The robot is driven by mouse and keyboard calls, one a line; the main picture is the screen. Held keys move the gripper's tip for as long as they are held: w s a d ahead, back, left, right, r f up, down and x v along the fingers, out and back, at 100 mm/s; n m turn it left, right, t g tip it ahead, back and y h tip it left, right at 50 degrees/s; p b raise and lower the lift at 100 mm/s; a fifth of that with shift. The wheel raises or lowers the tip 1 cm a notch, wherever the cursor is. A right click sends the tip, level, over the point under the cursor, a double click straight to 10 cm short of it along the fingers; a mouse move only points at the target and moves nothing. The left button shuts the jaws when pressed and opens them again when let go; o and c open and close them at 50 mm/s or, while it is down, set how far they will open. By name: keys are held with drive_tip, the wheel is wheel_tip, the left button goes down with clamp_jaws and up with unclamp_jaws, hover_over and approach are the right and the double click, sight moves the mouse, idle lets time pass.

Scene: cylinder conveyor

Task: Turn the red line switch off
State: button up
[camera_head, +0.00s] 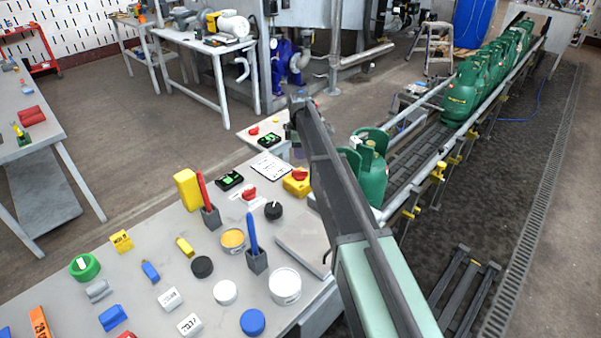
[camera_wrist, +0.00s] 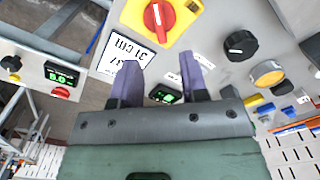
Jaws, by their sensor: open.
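A red rotary knob (camera_wrist: 158,20) sits on a yellow square plate (camera_wrist: 187,14) at the top of the wrist view. Its handle runs roughly up and down in that picture. The yellow unit also shows in the head view (camera_head: 296,186), partly behind my arm. Another red knob (camera_head: 249,194) with a white label lies to its left on the bench. I cannot read which one is named the line switch. My gripper (camera_wrist: 159,61) is open and empty, its two purple fingers apart and pointing toward the yellow plate. In the head view my arm's end is unclear.
A black knob (camera_wrist: 240,45) and a yellow round button (camera_wrist: 267,73) are to the right. A white sign (camera_wrist: 122,50) and a green display (camera_wrist: 165,95) are near the fingers. Pen holders and several parts crowd the bench (camera_head: 150,240). Green gas cylinders (camera_head: 462,90) line the conveyor.

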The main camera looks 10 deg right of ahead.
sight(300, 171)
wheel_tip(300, 171, down, 10)
drive_tip(key=b, duration=0.8)
drive_tip(key=shift+r, duration=0.2)
drive_tip(key=shift+r, duration=0.1)
clamp_jaws()
